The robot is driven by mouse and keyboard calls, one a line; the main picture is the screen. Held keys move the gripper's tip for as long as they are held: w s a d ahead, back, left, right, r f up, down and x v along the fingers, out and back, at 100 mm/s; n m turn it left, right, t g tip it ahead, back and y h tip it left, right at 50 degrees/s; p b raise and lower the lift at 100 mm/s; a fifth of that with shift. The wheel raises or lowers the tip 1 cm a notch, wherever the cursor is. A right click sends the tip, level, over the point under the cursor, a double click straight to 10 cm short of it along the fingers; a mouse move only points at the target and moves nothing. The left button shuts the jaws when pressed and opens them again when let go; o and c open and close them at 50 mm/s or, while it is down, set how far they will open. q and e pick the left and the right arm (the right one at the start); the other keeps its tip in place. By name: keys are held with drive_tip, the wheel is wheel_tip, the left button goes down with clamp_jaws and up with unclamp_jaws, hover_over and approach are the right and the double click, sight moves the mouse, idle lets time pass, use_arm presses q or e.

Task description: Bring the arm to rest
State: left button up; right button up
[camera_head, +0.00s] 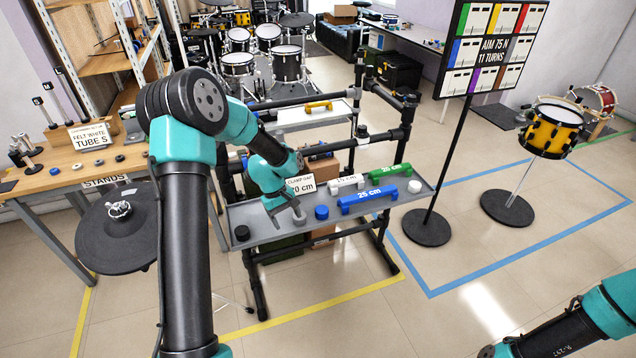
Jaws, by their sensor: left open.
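My left arm rises from the bottom, bends at a black elbow and reaches down to the right. Its gripper (290,210) is open at the near left part of a grey tray (272,233) on a black tube rack. The fingers are small and partly hidden, and I see nothing held between them. A white gap card (301,184) stands just behind the gripper. A blue cap (321,212) lies right of it, apart from the fingers. My right arm shows only as links at the bottom right; its gripper is out of the picture.
Blue (367,199), green (390,174) and white (347,181) bars lie on the tray. A black cap (241,232) sits at its left end. A workbench (60,170) and a cymbal (112,235) stand left, a chart stand (447,150) right. Floor is free in front.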

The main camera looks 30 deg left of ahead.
use_arm(q)
drive_tip(key=s+d+f+m+t, duration=0.1)
drive_tip(key=s+d+f+m, duration=0.8)
drive_tip(key=s+d+f, duration=0.7)
drive_tip(key=shift+s+d+m+t, duration=0.35)
drive_tip(key=shift+s+d, duration=0.35)
drive_tip(key=shift+d, duration=0.3)
drive_tip(key=shift+d, duration=0.1)
